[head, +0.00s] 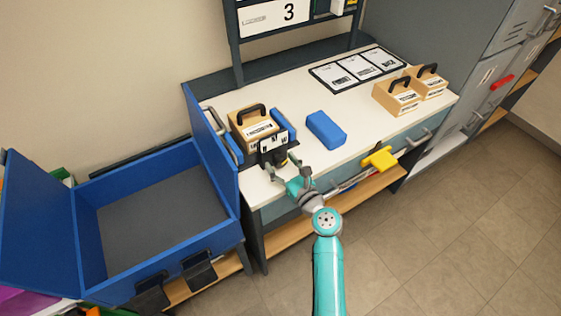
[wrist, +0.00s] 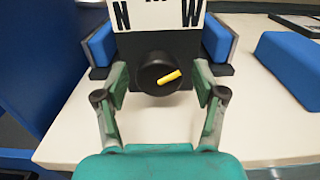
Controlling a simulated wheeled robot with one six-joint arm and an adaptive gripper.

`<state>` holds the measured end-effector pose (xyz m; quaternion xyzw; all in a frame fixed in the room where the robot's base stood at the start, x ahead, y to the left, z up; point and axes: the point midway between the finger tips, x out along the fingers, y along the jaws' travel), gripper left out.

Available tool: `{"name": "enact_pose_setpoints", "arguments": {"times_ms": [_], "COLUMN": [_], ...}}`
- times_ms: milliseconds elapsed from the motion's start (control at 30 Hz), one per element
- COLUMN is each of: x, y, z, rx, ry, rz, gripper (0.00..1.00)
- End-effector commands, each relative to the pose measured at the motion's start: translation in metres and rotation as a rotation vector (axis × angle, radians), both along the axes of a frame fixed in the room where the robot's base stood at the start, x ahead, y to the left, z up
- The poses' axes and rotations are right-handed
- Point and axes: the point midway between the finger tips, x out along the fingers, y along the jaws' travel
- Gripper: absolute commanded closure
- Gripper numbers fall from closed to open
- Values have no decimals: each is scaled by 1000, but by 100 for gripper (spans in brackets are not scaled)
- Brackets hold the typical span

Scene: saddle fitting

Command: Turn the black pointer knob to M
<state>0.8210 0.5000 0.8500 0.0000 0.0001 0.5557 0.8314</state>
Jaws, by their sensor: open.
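The black pointer knob (wrist: 148,80) sits on a black block below a white letter plate (wrist: 160,18). Its yellow pointer (wrist: 171,77) points right and slightly up, below the W side. The plate shows N at left and W at right; the middle letter is cut off at the top edge. My gripper (wrist: 160,80) is open, one finger on each side of the knob, with visible gaps. In the head view my gripper (head: 288,171) is in front of the knob (head: 281,159) and its letter plate (head: 272,143) at the table's front edge.
Blue pads (wrist: 99,45) flank the knob block. A blue block (head: 326,130) lies to the right on the white table (head: 350,105). A wooden caddy (head: 250,125) stands behind. An open blue case (head: 160,215) is at left, and a yellow-handled object (head: 380,158) at the front right.

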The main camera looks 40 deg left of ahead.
Motion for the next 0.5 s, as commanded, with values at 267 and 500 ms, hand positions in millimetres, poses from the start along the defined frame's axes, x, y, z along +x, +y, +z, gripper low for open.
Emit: {"name": "enact_pose_setpoints", "arguments": {"times_ms": [267,500], "x": [3,3], "y": [8,7], "z": [0,0], "rx": [0,0], "ry": [0,0], "rz": [0,0], "gripper": [30,55]}}
